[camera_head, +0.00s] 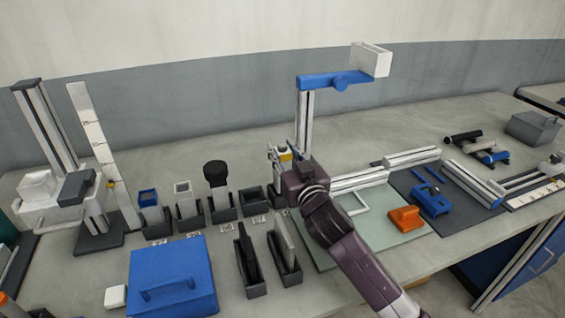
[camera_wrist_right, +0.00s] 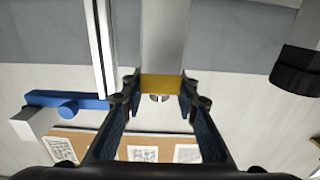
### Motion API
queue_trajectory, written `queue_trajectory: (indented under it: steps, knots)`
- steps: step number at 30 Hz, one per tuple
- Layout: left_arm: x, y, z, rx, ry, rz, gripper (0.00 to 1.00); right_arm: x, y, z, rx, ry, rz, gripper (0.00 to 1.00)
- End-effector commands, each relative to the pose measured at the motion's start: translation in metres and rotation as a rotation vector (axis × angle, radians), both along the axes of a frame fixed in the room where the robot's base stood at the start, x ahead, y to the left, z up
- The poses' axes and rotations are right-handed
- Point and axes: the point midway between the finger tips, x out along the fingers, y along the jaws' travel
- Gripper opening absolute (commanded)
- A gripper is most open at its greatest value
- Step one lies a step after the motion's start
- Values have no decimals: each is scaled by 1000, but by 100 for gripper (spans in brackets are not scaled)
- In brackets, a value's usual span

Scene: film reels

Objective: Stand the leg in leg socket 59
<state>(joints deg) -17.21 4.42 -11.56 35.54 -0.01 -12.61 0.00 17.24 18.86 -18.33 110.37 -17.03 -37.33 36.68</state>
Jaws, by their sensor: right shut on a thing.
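My right gripper (camera_head: 284,161) is above the table, just right of the row of dark sockets. In the right wrist view its two fingers (camera_wrist_right: 160,90) are shut on the yellow band of a pale grey leg (camera_wrist_right: 165,35). In the head view the leg's yellow part (camera_head: 285,155) shows at the fingers; the rest is mostly hidden by my gripper. A row of dark sockets includes one with a pale-topped piece (camera_head: 184,188), one with a black-topped piece (camera_head: 215,172) and an empty-looking one (camera_head: 251,200). Their number cards are too small to read. My left gripper is not in view.
A post with a blue arm (camera_head: 330,79) and white box stands close behind my right gripper. Two dark holders (camera_head: 250,262) with upright plates and a blue case (camera_head: 172,277) stand in front. A pale green mat (camera_head: 395,232) with an orange block (camera_head: 406,218) lies right.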

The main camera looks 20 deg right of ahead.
Motion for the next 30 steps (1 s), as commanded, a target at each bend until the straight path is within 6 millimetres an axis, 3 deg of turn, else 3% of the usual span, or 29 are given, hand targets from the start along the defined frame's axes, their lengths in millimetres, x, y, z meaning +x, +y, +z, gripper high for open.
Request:
queue_trajectory:
  steps: [3,6,18,19,21,24,30]
  knots:
    - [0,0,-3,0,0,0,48,0,0,-22,0,3,0,0]
    - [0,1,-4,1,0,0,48,0,0,-31,-1,1,0,0]
    - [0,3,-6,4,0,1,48,0,0,-37,0,0,1,0]
    - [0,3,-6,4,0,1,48,0,0,-37,-1,2,0,30]
    - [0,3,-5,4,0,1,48,0,0,-37,-1,3,0,38]
    - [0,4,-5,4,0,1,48,0,0,-37,-1,3,0,45]
    - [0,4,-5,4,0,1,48,0,0,-37,-1,3,0,45]
